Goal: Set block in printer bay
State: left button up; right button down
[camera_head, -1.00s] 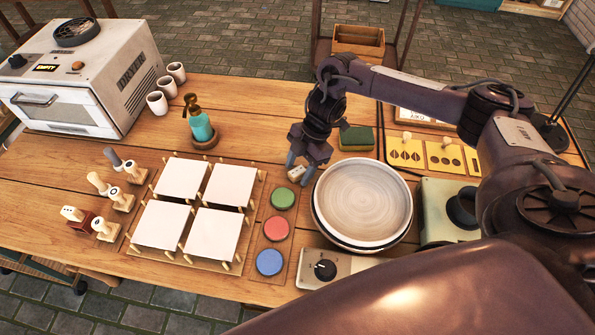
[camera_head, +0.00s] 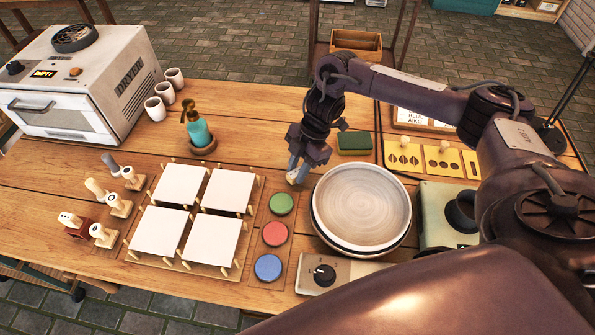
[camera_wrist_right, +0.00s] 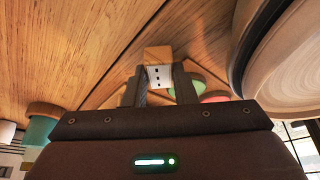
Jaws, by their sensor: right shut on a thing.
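A small wooden block (camera_wrist_right: 158,56) with a white face and dark square marks is between the fingers of my right gripper (camera_wrist_right: 158,88) in the right wrist view. The gripper is shut on it. In the head view my right gripper (camera_head: 297,172) hangs left of the big round wheel, above the green paint disc, with the block (camera_head: 294,177) partly hidden at its tips. It seems held above the table. No part is clearly marked as the printer bay; I cannot tell which it is. My left gripper is not in view.
A round pale wheel (camera_head: 362,203) stands close to the right of the gripper. Green (camera_head: 282,204), red (camera_head: 275,233) and blue (camera_head: 268,267) discs lie left of it. Four white tiles fill a pegged board. A sponge (camera_head: 354,143) lies behind; stamps (camera_head: 98,188) stand left.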

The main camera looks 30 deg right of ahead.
aim_at(298, 170)
notch_tip(298, 170, up, 6)
jog(key=shift+w+r, duration=0.1)
jog(key=shift+r, duration=0.05)
notch_tip(298, 170, up, 12)
jog(key=p, duration=0.4)
